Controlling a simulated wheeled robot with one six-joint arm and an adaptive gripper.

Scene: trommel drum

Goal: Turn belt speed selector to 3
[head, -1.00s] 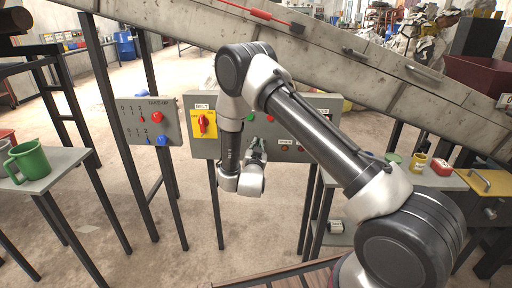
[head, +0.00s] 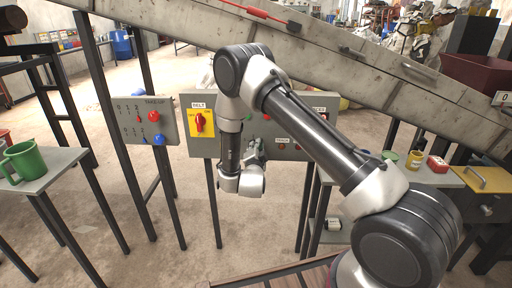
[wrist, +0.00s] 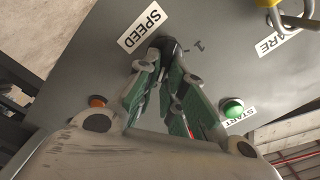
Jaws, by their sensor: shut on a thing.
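My gripper (wrist: 166,75) is shut on the dark belt speed selector (wrist: 168,46), with its green-lined fingers closed around the knob in the wrist view. The white SPEED label (wrist: 142,27) lies just beside it. A small mark shows on the panel right of the knob, but I cannot read the setting. In the head view, my gripper (head: 255,150) is against the grey control panel (head: 223,146), and my wrist hides the selector there.
The panel carries a red switch on a yellow BELT plate (head: 200,123) and a green START button (wrist: 232,108). Left is a TAKE-UP panel (head: 136,136). A sloping conveyor (head: 330,62) runs above. A green mug (head: 25,161) stands on a side table at left.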

